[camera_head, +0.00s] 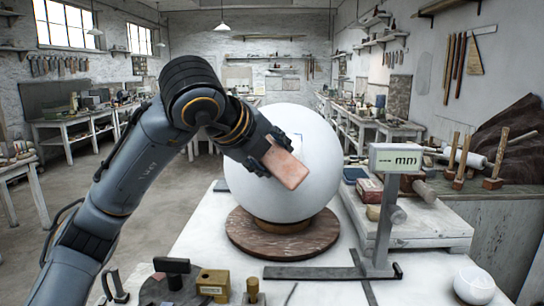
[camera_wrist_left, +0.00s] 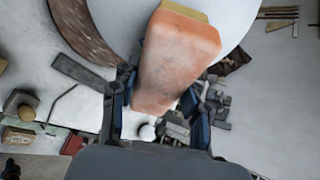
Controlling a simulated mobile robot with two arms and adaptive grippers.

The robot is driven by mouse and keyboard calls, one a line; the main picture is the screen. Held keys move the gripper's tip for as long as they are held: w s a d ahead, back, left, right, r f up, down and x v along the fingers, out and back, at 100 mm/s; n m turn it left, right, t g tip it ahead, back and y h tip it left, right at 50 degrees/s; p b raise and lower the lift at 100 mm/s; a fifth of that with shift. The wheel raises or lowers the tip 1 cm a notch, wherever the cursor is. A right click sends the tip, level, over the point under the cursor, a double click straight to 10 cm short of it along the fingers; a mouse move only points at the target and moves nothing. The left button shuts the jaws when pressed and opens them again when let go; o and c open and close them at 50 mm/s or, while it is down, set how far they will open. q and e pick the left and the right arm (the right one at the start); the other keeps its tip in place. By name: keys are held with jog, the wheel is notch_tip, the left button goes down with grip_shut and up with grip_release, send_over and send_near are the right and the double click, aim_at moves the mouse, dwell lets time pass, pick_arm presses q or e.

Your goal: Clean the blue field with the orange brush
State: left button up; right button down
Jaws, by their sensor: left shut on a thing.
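A large white plaster sphere (camera_head: 305,187) sits on a ring on a round brown wooden board (camera_head: 255,238). My left gripper (camera_head: 272,153) is in front of the sphere's upper left and is shut on the orange brush (camera_head: 288,170), a pinkish-orange block. In the left wrist view the brush (camera_wrist_left: 178,62) sits between the fingers, with a yellowish strip at its far end against the sphere (camera_wrist_left: 118,20). I cannot tell whether it touches. A small blue mark, perhaps an edge of the blue field, shows beside the gripper; the rest is hidden. My right gripper is not in view.
A gauge stand with an "mm" display (camera_head: 394,158) stands right of the sphere. A small white ball (camera_head: 474,285) lies at the front right. A brass block (camera_head: 213,285) stands at the front. Wooden-handled tools stand at the right. White table shows left of the board.

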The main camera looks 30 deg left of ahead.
pick_arm(q)
jog(key=shift+w+a+f, duration=0.15)
jog(key=shift+w+f, duration=0.1)
jog(key=shift+w, duration=0.25)
jog(key=shift+a+r, duration=0.65)
jog(key=shift+a, duration=0.3)
jog(key=shift+d, duration=0.1)
jog(key=shift+d+f+b, duration=0.55)
jog(key=shift+d+f, duration=0.1)
jog(key=shift+d, duration=0.25)
jog(key=shift+d+f+b, duration=0.55)
jog(key=shift+d+f, duration=0.05)
jog(key=shift+d, duration=0.3)
jog(key=shift+a+r+p, duration=0.2)
jog(key=shift+a+r, duration=0.35)
jog(key=shift+a, duration=0.2)
jog(key=shift+a+r+p, duration=0.2)
jog(key=shift+a+r, duration=0.3)
jog(key=shift+a, duration=0.2)
jog(key=shift+a+r, duration=0.2)
jog(key=shift+a, duration=0.25)
